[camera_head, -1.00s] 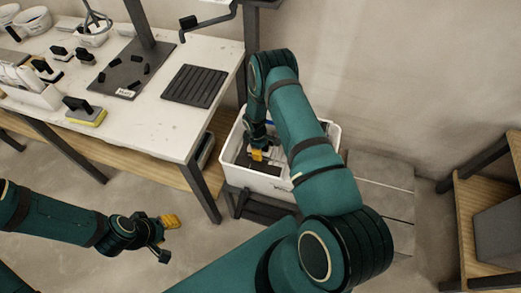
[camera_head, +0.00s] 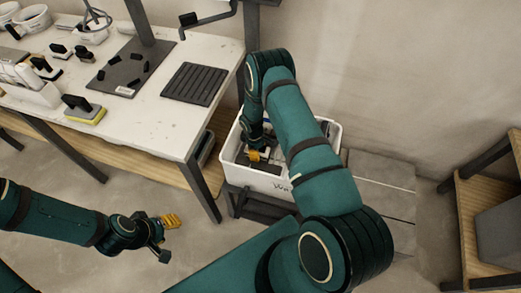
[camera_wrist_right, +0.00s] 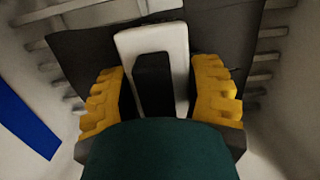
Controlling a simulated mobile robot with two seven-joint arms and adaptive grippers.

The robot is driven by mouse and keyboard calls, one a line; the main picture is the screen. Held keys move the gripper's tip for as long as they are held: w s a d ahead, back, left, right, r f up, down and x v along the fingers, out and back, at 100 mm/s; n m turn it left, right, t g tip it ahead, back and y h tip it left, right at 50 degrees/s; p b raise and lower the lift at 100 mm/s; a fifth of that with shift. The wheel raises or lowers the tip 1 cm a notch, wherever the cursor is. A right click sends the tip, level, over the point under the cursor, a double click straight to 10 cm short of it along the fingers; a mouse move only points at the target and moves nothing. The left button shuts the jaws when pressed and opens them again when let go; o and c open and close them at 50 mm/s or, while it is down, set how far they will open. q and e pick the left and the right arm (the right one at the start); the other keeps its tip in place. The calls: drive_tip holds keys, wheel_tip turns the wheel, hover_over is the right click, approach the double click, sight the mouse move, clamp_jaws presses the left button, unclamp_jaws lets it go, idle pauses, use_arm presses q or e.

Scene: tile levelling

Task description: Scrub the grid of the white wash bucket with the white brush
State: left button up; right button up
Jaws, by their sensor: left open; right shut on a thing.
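The white wash bucket (camera_head: 255,181) stands on a low dark stand right of the workbench. My right arm reaches over it, with the right gripper (camera_head: 253,155) down inside. In the right wrist view, the yellow fingers of this gripper (camera_wrist_right: 160,95) are shut on the white brush (camera_wrist_right: 180,45), whose light handle and dark middle show between them. A dark flat piece lies around and beyond the brush. Slats of the grid (camera_wrist_right: 268,75) show at both sides; the brush's contact with them is hidden. My left gripper (camera_head: 168,226) is open and empty over the floor.
The workbench (camera_head: 150,130) at left carries a ribbed black mat (camera_head: 194,84), a yellow-edged sponge float (camera_head: 84,110) and several tools. A blue strip (camera_wrist_right: 25,115) lies along the bucket's inside. A wooden shelf (camera_head: 485,215) stands far right.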

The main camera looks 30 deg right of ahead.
sight(249, 158)
drive_tip(key=shift+w+a+f+b, duration=0.1)
drive_tip(key=shift+w+a+b, duration=0.1)
drive_tip(key=shift+a, duration=0.8)
drive_tip(key=shift+w+a+b, duration=0.1)
drive_tip(key=shift+a+b, duration=0.05)
drive_tip(key=shift+a, duration=0.85)
drive_tip(key=shift+s, duration=0.1)
